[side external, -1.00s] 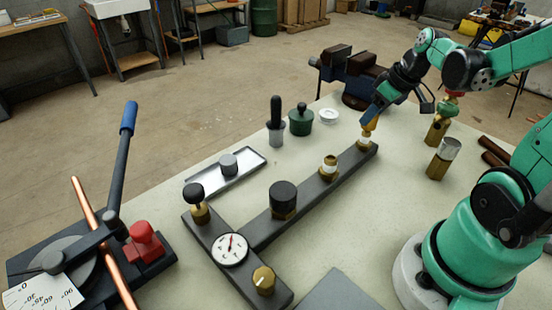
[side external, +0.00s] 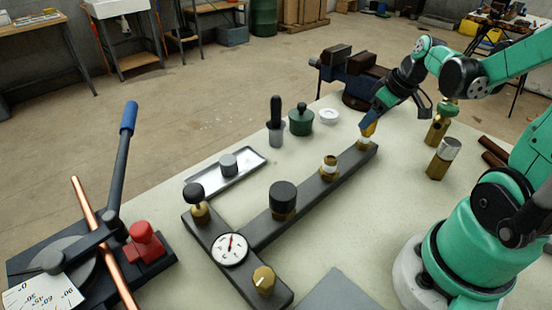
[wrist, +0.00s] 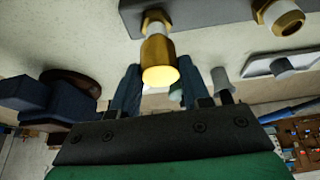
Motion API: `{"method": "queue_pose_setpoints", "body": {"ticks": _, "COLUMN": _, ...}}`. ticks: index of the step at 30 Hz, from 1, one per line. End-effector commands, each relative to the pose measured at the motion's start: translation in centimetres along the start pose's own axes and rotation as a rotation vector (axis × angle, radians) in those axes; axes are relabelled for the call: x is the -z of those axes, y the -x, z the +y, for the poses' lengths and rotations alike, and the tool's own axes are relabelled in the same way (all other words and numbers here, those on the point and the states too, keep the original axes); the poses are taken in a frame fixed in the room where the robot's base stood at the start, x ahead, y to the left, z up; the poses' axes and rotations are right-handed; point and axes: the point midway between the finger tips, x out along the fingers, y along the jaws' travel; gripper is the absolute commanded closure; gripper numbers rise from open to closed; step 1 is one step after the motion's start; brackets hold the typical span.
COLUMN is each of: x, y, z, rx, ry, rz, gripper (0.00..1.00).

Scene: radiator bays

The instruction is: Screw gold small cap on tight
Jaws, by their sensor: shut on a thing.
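The gold small cap (side external: 369,130) is at the far end of the dark bar, at the top of a white-threaded brass fitting (side external: 365,142). My gripper (side external: 371,123) points down there and is shut on the cap. In the wrist view the gold cap (wrist: 160,62) sits between my blue fingers (wrist: 158,88), in line with the white thread (wrist: 157,29). Some white thread shows below the cap. How far the cap is on the thread cannot be told.
On the same bar (side external: 325,188) are an open brass fitting (side external: 329,165), a black cap (side external: 283,196) and a gauge (side external: 230,249). A metal tray (side external: 212,178) with a grey cap lies left. Brass parts (side external: 443,160) stand right. A vise (side external: 352,70) stands behind.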

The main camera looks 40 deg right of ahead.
Motion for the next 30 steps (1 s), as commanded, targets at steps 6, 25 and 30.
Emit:
{"method": "queue_pose_setpoints", "body": {"ticks": 6, "x": -0.17, "y": -0.41, "z": 0.00, "rx": 0.000, "ry": 0.000, "rz": 0.000, "gripper": 1.00}}
{"method": "queue_pose_setpoints", "body": {"ticks": 25, "x": -0.44, "y": -1.00, "z": -0.02, "rx": 0.000, "ry": 0.000, "rz": 0.000, "gripper": 1.00}}
{"method": "queue_pose_setpoints", "body": {"ticks": 30, "x": -0.45, "y": -0.99, "z": -0.03, "rx": 0.000, "ry": 0.000, "rz": 0.000, "gripper": 0.22}}
